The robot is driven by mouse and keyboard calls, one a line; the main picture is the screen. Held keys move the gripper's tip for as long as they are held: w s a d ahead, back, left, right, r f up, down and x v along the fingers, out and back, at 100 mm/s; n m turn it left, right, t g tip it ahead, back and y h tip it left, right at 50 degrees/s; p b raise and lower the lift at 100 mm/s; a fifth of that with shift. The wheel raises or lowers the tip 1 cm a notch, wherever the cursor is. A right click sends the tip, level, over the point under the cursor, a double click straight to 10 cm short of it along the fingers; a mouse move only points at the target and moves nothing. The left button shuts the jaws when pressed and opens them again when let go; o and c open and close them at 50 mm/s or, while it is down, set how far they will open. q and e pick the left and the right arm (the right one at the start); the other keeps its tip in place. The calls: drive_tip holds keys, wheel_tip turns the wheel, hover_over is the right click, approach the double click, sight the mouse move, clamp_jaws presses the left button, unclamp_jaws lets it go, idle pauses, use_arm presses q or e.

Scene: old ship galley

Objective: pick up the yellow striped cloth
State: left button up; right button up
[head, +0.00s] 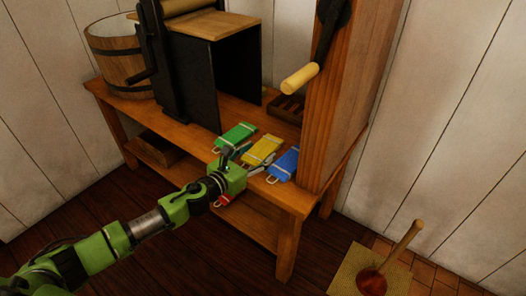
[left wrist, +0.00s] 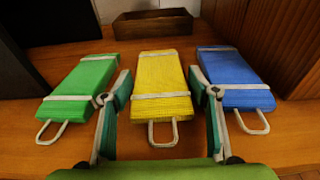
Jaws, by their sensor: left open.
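The yellow striped cloth (head: 262,149) lies folded flat on the wooden bench, between a green cloth (head: 237,135) and a blue cloth (head: 284,163). In the left wrist view the yellow cloth (left wrist: 160,78) is centred, with pale bands and a pale loop at its near end. My left gripper (head: 247,160) is open at the near end of the yellow cloth. Its fingers (left wrist: 160,95) stand on either side of the cloth, in the gaps towards green and blue. I see no clear contact. My right gripper is out of view.
A red item (head: 225,199) shows partly behind my left gripper. A small wooden box (left wrist: 153,23) stands behind the cloths. A thick wooden post (head: 340,110) rises to the right, and a black-sided mangle (head: 213,75) stands to the left.

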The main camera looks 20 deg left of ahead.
use_arm(q)
drive_tip(key=c, duration=0.9)
